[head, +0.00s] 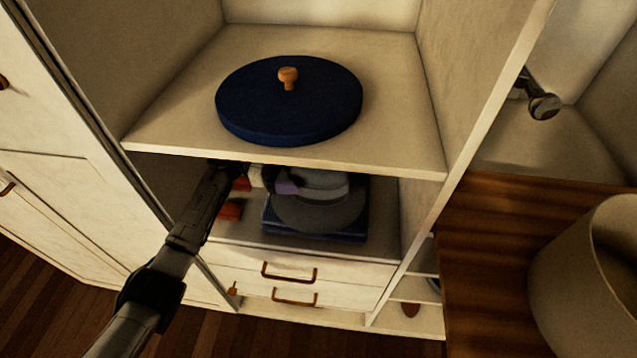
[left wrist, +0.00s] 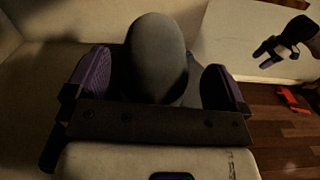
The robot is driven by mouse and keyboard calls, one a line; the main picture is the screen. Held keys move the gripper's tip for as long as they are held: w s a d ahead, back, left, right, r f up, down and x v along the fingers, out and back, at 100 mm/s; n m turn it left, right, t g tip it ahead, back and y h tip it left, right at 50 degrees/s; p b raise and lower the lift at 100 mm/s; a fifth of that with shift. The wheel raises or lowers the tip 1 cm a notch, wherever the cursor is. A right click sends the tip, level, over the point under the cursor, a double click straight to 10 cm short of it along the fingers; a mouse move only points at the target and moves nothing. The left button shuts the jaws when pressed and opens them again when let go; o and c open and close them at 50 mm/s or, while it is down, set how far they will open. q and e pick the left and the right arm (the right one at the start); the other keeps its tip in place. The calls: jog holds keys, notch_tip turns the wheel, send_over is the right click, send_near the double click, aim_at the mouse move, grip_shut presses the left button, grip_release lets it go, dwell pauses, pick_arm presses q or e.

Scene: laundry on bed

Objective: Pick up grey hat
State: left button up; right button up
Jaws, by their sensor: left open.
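The grey hat (head: 312,212) lies crown up on a folded dark blue cloth (head: 350,237) on the shelf below the blue round piece. In the left wrist view the hat's rounded grey crown (left wrist: 157,50) fills the middle. My left gripper (head: 288,186) reaches in under the upper shelf from the left and is at the hat's upper left side. In the left wrist view its purple fingers (left wrist: 155,82) are spread, one on each side of the crown. Whether they touch it, I cannot tell.
A dark blue round piece with an orange knob (head: 290,102) lies on the shelf above (head: 390,145). Red items (head: 230,211) are left of the hat. Drawers (head: 290,272) are below. A beige bin (head: 570,285) stands on a wooden surface at right.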

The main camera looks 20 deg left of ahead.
pick_arm(q)
jog(key=shift+w+d, duration=0.1)
jog(key=shift+d, duration=0.8)
jog(key=c, duration=1.1)
